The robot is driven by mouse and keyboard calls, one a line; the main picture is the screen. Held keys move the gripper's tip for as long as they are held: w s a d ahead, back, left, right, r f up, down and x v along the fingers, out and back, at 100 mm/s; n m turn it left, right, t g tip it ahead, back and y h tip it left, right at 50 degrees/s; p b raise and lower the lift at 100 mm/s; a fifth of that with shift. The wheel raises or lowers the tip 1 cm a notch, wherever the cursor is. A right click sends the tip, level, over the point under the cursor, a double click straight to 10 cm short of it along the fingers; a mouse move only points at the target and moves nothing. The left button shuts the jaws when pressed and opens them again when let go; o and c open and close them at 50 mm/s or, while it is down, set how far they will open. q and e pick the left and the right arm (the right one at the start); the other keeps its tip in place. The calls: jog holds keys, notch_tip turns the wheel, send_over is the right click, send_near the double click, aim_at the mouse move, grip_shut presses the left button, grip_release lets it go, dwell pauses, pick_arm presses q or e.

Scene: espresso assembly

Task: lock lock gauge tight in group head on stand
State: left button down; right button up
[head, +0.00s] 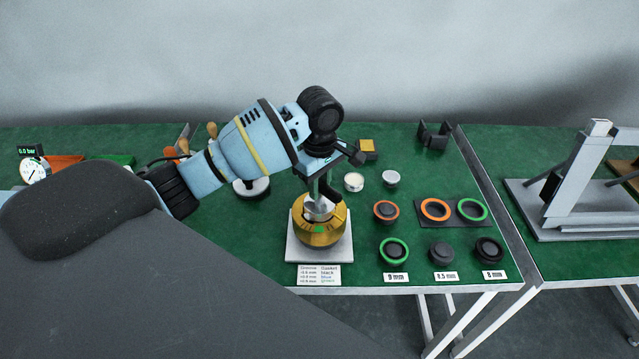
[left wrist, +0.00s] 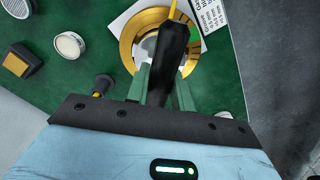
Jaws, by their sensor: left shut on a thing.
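The brass group head (head: 322,234) sits on a square white stand plate (head: 299,250) near the table's front edge. A silver round part (head: 319,208) shows in its middle, under my left gripper (head: 323,184). In the left wrist view my left gripper (left wrist: 164,95) is shut on the black handle of the lock gauge (left wrist: 173,58). The handle lies across the brass ring (left wrist: 132,42), with a yellow tip (left wrist: 172,10) at its far end. My gripper and the handle hide much of the gauge body, so how far it is turned cannot be told. My right gripper is out of view.
Orange (head: 435,209) and green (head: 472,208) rings lie on a dark mat at right. Several gaskets stand behind size labels (head: 446,276). Two small round cups (head: 353,182) stand behind the group head. A pressure dial (head: 34,170) reads 0.0 bar at left. A grey frame (head: 573,180) stands on the right table.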

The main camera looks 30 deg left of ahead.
pick_arm(q)
jog(key=shift+f, duration=0.55)
dwell(1.1)
jog(key=m, duration=0.5)
jog(key=shift+f, duration=0.1)
jog(key=m, duration=0.5)
jog(key=c, duration=1.1)
grip_release()
jog(key=shift+c, duration=0.2)
notch_tip(320, 180, up, 8)
jog(key=shift+f, duration=0.1)
